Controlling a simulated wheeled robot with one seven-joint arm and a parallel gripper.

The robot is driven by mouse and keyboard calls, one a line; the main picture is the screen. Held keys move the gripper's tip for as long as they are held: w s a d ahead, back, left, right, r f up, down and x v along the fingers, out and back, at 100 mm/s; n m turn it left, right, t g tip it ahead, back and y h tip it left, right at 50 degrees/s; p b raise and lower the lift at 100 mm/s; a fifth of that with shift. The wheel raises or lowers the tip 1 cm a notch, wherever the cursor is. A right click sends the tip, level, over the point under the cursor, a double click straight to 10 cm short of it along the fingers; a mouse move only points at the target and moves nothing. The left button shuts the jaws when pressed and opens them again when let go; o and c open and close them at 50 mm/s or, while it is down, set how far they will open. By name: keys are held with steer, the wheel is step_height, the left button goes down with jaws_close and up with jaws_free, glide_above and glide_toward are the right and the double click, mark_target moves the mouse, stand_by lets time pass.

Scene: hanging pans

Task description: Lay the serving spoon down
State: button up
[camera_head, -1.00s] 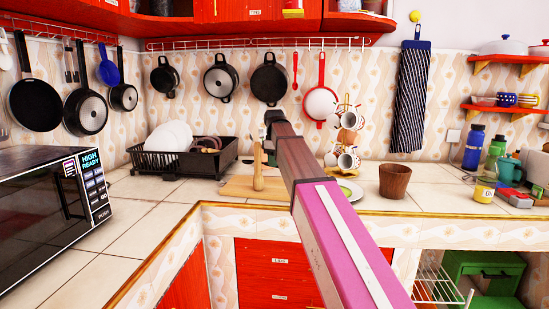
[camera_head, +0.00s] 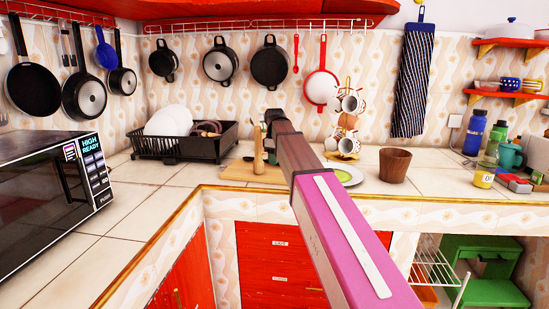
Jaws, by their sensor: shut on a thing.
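My gripper (camera_head: 272,117) is at the far end of my pink and brown arm, over the back counter. I see it from behind and small, with its fingertips mostly hidden. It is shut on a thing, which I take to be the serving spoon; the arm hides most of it. A small dark piece shows just below the gripper, too small to identify surely. Below and beyond lies the tiled counter (camera_head: 135,190) with a wooden board (camera_head: 238,173). An upright wooden piece (camera_head: 258,152) stands at the board, left of the arm.
A black dish rack (camera_head: 175,146) with plates stands left of the board. A plate (camera_head: 350,174), a mug tree (camera_head: 347,120) and a brown cup (camera_head: 395,165) stand right of the arm. Pans hang on the wall behind. Clear tiles lie between the microwave (camera_head: 60,185) and the board.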

stand_by(0.4)
steer(key=o, duration=0.8)
steer(key=shift+o, duration=0.2)
